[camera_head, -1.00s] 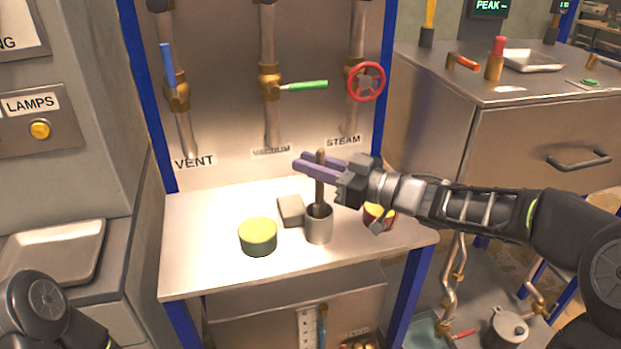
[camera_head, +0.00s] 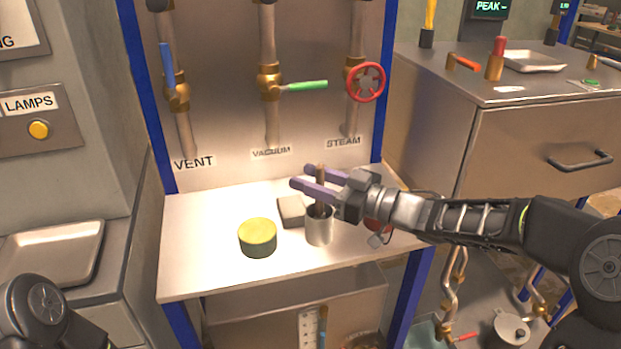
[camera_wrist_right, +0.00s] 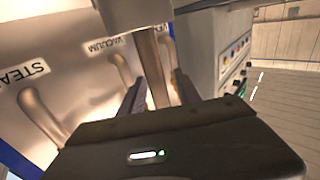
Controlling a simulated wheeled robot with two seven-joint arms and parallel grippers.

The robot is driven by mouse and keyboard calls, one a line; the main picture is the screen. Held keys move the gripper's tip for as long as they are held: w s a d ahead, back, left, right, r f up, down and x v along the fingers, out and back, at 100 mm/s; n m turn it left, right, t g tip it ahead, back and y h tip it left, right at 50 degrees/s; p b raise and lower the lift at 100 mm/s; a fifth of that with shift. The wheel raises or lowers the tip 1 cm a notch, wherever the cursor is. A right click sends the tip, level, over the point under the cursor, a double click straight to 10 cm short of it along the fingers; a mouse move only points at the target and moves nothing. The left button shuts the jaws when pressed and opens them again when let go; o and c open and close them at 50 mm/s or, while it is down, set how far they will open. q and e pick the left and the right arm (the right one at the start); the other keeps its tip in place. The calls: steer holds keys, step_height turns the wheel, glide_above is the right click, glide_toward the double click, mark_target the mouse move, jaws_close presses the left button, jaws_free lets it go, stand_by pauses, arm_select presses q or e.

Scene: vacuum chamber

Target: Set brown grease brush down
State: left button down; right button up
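The brown grease brush (camera_head: 321,172) stands nearly upright in a grey metal cup (camera_head: 319,230) on the steel shelf, its lower end hidden inside. My right gripper (camera_head: 304,184) is at the handle just above the cup. Its two purple fingers lie on either side of the handle. In the right wrist view the handle (camera_wrist_right: 152,70) runs between the fingers, with a narrow gap showing beside it, so the gripper looks open. The cup (camera_wrist_right: 150,12) fills the top of that view. My left gripper is out of view; only part of my left arm shows at lower left.
A green-yellow round tin (camera_head: 258,238) stands left of the cup, and a grey block (camera_head: 291,211) lies behind it. A red item (camera_head: 377,224) is partly hidden under my right wrist. The shelf's (camera_head: 190,265) left part is clear. Pipes with valves rise behind.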

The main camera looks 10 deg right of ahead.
steer(key=shift+r, duration=0.1)
steer(key=shift+r, duration=0.1)
steer(key=v, duration=1.2)
stand_by(0.5)
